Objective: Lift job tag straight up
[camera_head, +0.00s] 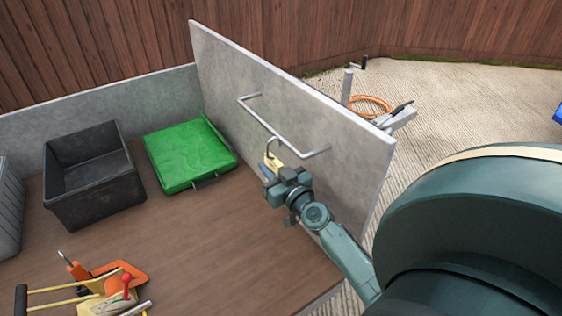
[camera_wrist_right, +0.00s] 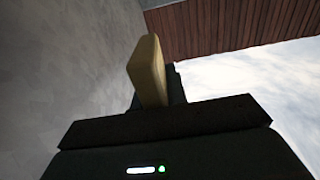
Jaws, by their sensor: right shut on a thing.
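The job tag (camera_head: 272,161), a small pale yellow piece, shows at the tip of my right gripper (camera_head: 269,174), just below the metal rail (camera_head: 285,138) on the grey upright panel. My right gripper is shut on the tag. In the right wrist view the tag (camera_wrist_right: 148,70) stands up as a yellow slab beyond the dark gripper body. Its lower part is hidden by the gripper. A thin loop shows above the tag near the rail; I cannot tell whether it touches the rail. My left gripper is not in view.
The grey panel (camera_head: 230,80) rises close beside the gripper. Orange and yellow tools (camera_head: 120,275) lie at the lower left. The tabletop's middle is clear.

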